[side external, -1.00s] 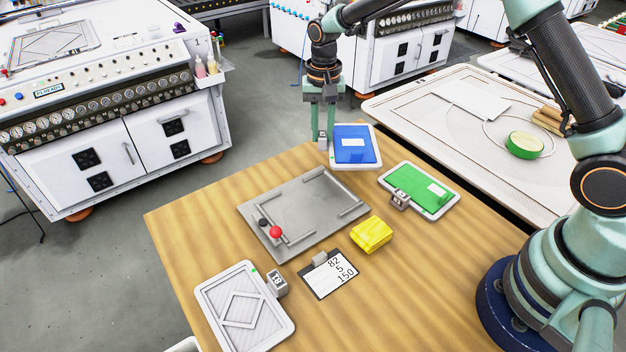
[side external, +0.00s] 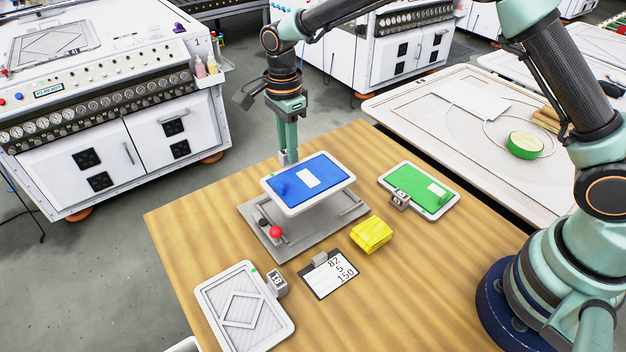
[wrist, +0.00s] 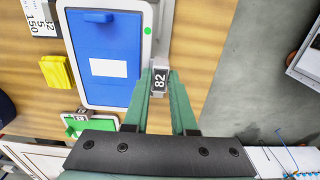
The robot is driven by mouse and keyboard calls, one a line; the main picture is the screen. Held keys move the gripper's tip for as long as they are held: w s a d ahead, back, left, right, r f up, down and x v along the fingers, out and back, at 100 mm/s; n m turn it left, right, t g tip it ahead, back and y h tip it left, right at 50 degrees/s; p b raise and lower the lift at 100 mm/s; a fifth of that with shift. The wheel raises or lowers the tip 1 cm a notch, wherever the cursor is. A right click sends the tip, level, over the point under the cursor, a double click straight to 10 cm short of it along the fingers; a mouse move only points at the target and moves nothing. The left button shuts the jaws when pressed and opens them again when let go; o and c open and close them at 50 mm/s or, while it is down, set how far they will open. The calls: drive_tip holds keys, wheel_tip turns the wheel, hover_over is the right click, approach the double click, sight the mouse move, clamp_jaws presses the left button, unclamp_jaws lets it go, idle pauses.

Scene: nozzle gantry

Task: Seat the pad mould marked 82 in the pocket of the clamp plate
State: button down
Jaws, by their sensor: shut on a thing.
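The pad mould marked 82 is a blue pad in a white frame (side external: 308,181); its tag reading 82 (wrist: 159,80) shows in the wrist view. My gripper (wrist: 160,84) is shut on this tag at the mould's edge. In the side view my gripper (side external: 288,158) holds the mould in the air above the grey clamp plate (side external: 352,209). The mould hides much of the plate and its pocket. A red knob (side external: 275,231) shows at the plate's near left corner.
A green mould (side external: 420,188) lies right of the plate. A white mould with a diamond pattern (side external: 243,310) and tag 81 lies front left. A yellow cloth (side external: 371,234) and a card reading 82, 5, 150 (side external: 330,274) lie in front of the plate.

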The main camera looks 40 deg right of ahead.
sight(289, 164)
drive_tip(key=shift+f, duration=2.3)
drive_tip(key=shift+f, duration=0.9)
idle(0.4)
drive_tip(key=c, duration=0.6)
unclamp_jaws()
drive_tip(key=shift+c, duration=0.2)
drive_tip(key=shift+r, duration=3.5)
